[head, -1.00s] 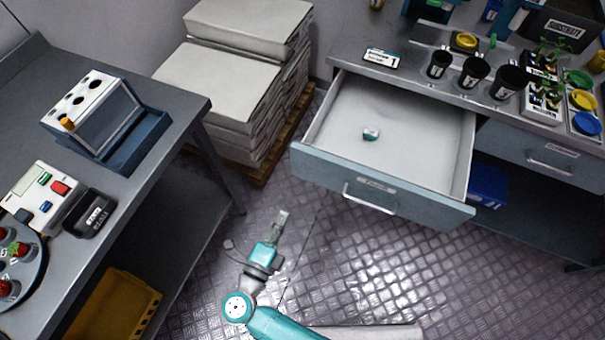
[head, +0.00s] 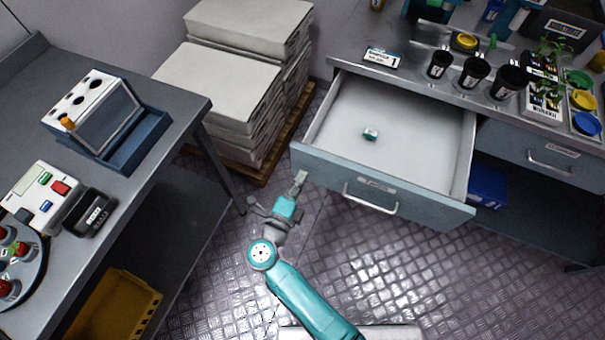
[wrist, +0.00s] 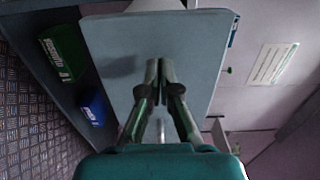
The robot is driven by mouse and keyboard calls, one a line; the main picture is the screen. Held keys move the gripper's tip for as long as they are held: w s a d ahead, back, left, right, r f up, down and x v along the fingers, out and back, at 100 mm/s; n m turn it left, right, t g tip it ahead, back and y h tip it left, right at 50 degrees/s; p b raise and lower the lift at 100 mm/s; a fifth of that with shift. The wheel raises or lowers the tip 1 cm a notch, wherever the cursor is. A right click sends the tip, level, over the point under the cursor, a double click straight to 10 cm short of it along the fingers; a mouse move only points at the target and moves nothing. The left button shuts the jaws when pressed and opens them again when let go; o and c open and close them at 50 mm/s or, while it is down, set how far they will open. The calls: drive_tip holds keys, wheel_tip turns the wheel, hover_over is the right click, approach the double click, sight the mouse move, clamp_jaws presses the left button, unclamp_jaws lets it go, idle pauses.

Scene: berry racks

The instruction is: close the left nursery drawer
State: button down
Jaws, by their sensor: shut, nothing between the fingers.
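The left nursery drawer (head: 385,185) is pulled far out from under the right bench in the head view. Its blue-grey front has a bar handle (head: 370,203) and a label. A small teal-and-white item (head: 370,134) lies on the drawer floor. My gripper (head: 301,177) is shut and empty, close to the left end of the drawer front, left of the handle. In the wrist view the closed fingertips (wrist: 165,66) point at the flat drawer front (wrist: 195,45). I cannot tell whether they touch it.
Stacked pale sacks (head: 220,85) on a pallet stand left of the drawer. A left table (head: 170,190) holds a rack and devices. A second drawer (head: 550,158) at the right is shut, with a blue bin (head: 487,185) below. The floor before the drawer is clear.

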drive_tip(key=shift+w+d, duration=0.3)
drive_tip(key=shift+w, duration=0.35)
